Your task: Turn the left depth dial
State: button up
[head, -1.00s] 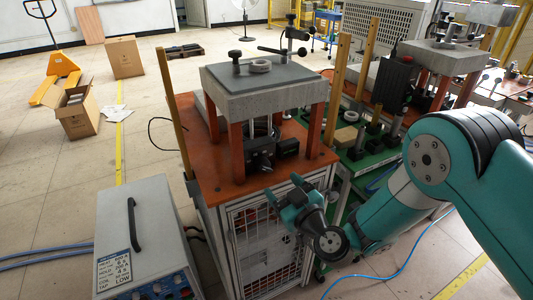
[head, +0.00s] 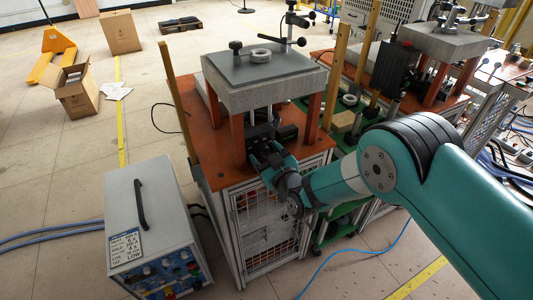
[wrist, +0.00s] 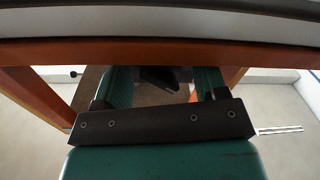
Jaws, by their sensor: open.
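My gripper (head: 262,150) is at the front edge of the red-brown bench top, under the grey slab of the press, in front of the left of two small black units. It hides most of that left unit, and I cannot make out the left depth dial itself. The right black unit (head: 288,133) shows just beside the gripper. In the wrist view my gripper (wrist: 162,78) has its two teal fingers apart. A dark object (wrist: 158,80) shows between and beyond them; I cannot tell whether the fingers touch it.
The press's grey slab (head: 268,95) stands on red-brown legs close above the gripper. A wooden post (head: 338,70) rises right of the press. A grey control box (head: 150,210) with a black handle stands on the floor at left. Open floor lies behind it.

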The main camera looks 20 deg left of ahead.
jog(key=c, duration=0.9)
jog(key=shift+b, duration=0.3)
jog(key=m+b, duration=0.2)
jog(key=shift+f+m, duration=0.15)
jog(key=shift+m, duration=0.25)
jog(key=shift+m+b, duration=1.05)
jog(key=shift+m, duration=0.45)
